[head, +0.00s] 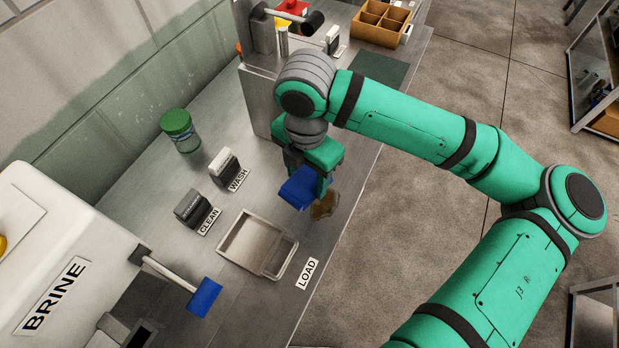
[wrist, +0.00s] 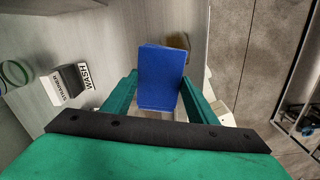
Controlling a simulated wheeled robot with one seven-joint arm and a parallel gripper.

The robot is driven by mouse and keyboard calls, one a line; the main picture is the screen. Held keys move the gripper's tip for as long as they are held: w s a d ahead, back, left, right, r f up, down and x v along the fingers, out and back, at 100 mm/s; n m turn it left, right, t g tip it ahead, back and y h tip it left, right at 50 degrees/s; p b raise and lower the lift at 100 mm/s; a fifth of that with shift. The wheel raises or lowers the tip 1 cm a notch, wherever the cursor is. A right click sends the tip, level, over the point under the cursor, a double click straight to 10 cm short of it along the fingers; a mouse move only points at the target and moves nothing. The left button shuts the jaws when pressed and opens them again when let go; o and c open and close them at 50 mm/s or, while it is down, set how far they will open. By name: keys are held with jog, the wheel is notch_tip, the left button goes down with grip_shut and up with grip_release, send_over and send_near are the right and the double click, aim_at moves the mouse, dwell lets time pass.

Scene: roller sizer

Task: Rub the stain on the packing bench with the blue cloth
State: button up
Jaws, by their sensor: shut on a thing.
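The blue cloth (head: 299,188) is a folded block held between the fingers of my gripper (head: 308,172). In the wrist view the cloth (wrist: 160,76) fills the gap between the two green fingers (wrist: 160,98). The brown stain (head: 325,205) lies on the grey packing bench (head: 338,226) near its right edge, just right of and below the cloth. A part of the stain (wrist: 178,41) shows behind the cloth in the wrist view; the rest is hidden. I cannot tell whether the cloth touches the bench.
An empty metal tray (head: 286,268) sits by the LOAD label. The WASH block (head: 224,167), CLEAN block (head: 192,208) and green-lidded jar (head: 180,131) stand left. A blue-ended lever (head: 204,297) sticks out from the BRINE machine (head: 65,255). A divided box (head: 380,22) is at the back.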

jog(key=shift+w+d+f+n, duration=0.1)
jog(key=shift+w+f+n, duration=0.1)
jog(key=shift+n, duration=0.4)
jog(key=shift+w+f+n, duration=0.1)
jog(key=shift+f+n, duration=0.1)
jog(key=shift+n, duration=0.4)
jog(key=shift+f, duration=0.2)
